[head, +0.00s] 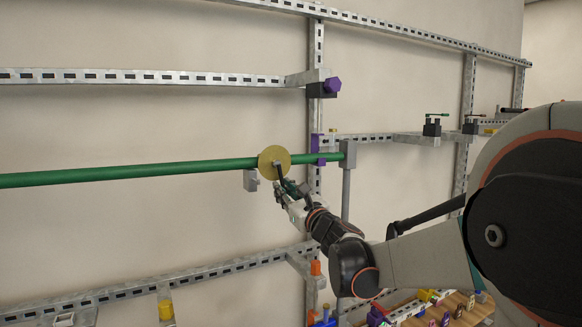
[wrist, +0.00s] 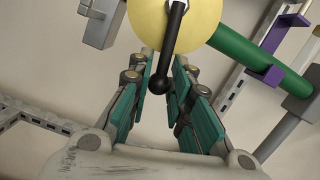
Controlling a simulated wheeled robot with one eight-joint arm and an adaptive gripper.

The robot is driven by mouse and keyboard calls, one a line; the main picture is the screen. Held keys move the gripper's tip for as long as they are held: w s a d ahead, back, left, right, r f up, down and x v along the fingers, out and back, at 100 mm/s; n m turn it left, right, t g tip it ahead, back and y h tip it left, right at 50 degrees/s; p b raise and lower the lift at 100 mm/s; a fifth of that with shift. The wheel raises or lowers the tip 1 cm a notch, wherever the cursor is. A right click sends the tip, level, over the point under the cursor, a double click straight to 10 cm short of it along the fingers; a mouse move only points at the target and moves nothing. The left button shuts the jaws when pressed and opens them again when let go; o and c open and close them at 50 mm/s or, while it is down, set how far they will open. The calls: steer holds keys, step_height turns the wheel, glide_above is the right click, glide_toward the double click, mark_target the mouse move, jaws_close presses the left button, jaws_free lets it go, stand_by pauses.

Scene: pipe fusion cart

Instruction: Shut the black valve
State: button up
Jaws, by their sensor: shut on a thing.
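The black valve shows as a black lever with a ball end (wrist: 172,45) in front of a round yellow disc (head: 272,158) on a green pipe (head: 130,174). The disc also fills the top middle of the wrist view (wrist: 205,18). The lever points down from the disc, across the pipe's line. My gripper (head: 281,182) is at the lever, just below the disc. In the wrist view, its teal-padded fingers (wrist: 164,62) stand on both sides of the lever and are shut on it. The ball end hangs between the fingers. Any valve body behind the disc is hidden.
A grey post (head: 346,190) and a purple bracket (head: 317,150) stand right of the disc. A grey block (head: 250,180) hangs below the pipe on the left. Slotted metal rails frame the wall. Small black fixtures (head: 432,127) sit on the right rail.

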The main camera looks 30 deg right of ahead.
steer(key=shift+a, duration=0.1)
steer(key=a+m+h, duration=0.1)
steer(key=m, duration=0.1)
steer(key=shift+a+m, duration=0.1)
steer(key=shift+m, duration=0.3)
steer(key=o, duration=2)
steer(key=shift+s, duration=0.1)
